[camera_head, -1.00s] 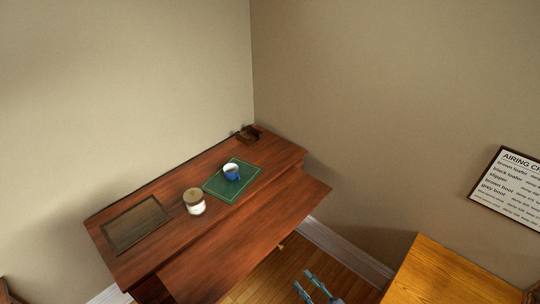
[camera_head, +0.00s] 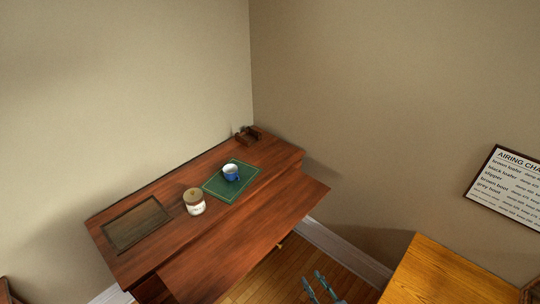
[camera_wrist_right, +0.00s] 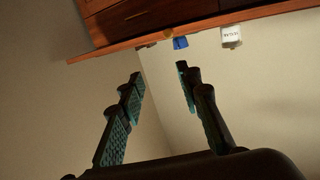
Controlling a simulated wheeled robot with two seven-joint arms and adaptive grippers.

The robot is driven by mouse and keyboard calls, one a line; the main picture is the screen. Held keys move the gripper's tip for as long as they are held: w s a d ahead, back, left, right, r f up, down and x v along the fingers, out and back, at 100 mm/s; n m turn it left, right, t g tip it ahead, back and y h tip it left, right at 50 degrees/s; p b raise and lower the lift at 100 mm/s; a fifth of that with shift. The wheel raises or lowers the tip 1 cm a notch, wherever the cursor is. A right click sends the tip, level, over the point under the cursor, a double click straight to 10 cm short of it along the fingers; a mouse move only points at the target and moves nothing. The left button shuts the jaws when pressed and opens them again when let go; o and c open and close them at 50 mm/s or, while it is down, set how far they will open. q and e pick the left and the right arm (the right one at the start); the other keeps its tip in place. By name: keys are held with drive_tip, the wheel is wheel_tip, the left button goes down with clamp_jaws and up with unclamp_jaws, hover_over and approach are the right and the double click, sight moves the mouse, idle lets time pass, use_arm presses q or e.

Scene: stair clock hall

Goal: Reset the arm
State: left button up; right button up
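My right gripper (camera_head: 314,280) shows at the bottom of the head view, right of the desk and above the wooden floor. In the right wrist view my right gripper (camera_wrist_right: 158,75) has its two fingers apart with nothing between them. The wrist view is upside down, with the desk (camera_wrist_right: 200,22) along the top, beyond the fingertips. My left gripper is not in view.
The reddish wooden desk (camera_head: 235,245) stands in the corner. It bears a blue-and-white cup (camera_head: 231,173) on a green mat (camera_head: 214,187), and a lidded jar (camera_head: 194,203). A lighter wooden top (camera_head: 440,275) is at the lower right. A framed chart (camera_head: 508,188) hangs on the right wall.

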drive_tip(key=s+d+f+m+g+h, duration=0.25)
drive_tip(key=s+d+f+h, duration=0.2)
drive_tip(key=d, duration=0.35)
drive_tip(key=s+d+m+g+h, duration=0.15)
drive_tip(key=s+d+g, duration=0.4)
drive_tip(key=s, duration=0.65)
drive_tip(key=s+d+m+g+h, duration=0.15)
drive_tip(key=s+d+g, duration=0.35)
drive_tip(key=s, duration=0.6)
wheel_tip(320, 180, down, 29)
drive_tip(key=s+n+b, duration=0.1)
drive_tip(key=s+b, duration=0.1)
drive_tip(key=b, duration=0.1)
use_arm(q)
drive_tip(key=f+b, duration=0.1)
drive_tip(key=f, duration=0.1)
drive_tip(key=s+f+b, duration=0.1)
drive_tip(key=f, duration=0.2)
use_arm(e)
drive_tip(key=s+f+g, duration=0.1)
drive_tip(key=s+f, duration=2.1)
drive_tip(key=shift+a+f+n+g, duration=0.15)
drive_tip(key=shift+f+n+g, duration=0.05)
drive_tip(key=shift+n+g, duration=0.2)
